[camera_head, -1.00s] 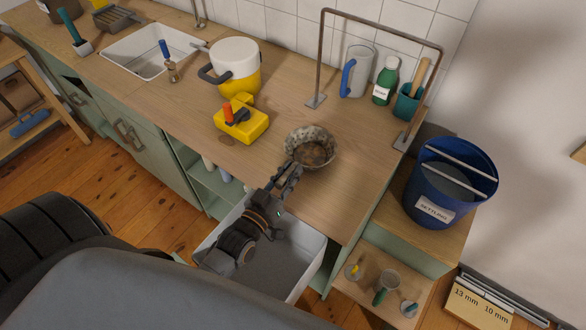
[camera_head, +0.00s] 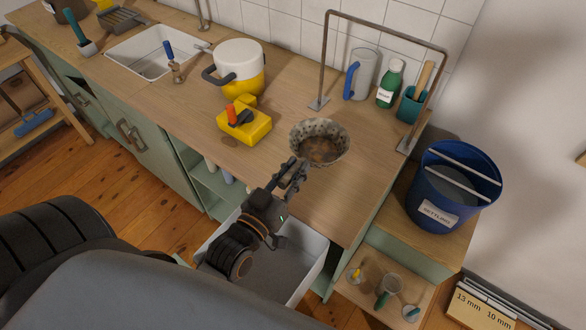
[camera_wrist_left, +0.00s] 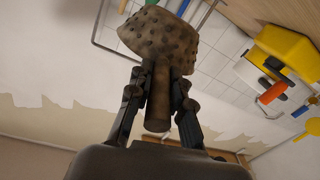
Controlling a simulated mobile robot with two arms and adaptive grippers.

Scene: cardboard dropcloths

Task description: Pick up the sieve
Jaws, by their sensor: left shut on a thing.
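The sieve (camera_head: 320,142) is a mottled grey-brown bowl dotted with small holes, with a short handle. In the head view it shows over the right part of the wooden counter, its bowl facing up. My left gripper (camera_head: 292,174) reaches it from the front left and is shut on the handle. In the left wrist view the sieve (camera_wrist_left: 160,35) is beyond the fingers, and its handle (camera_wrist_left: 159,95) lies between them. The sieve appears held above the counter, but the gap beneath is hidden. My right gripper is not in view.
A yellow device (camera_head: 244,124) with a red-orange knob sits left of the sieve. A metal frame (camera_head: 325,60) stands behind it, near a grey jug (camera_head: 363,75) and green bottle (camera_head: 390,83). A blue bucket (camera_head: 440,210) is to the right. An open white drawer (camera_head: 310,265) lies below my arm.

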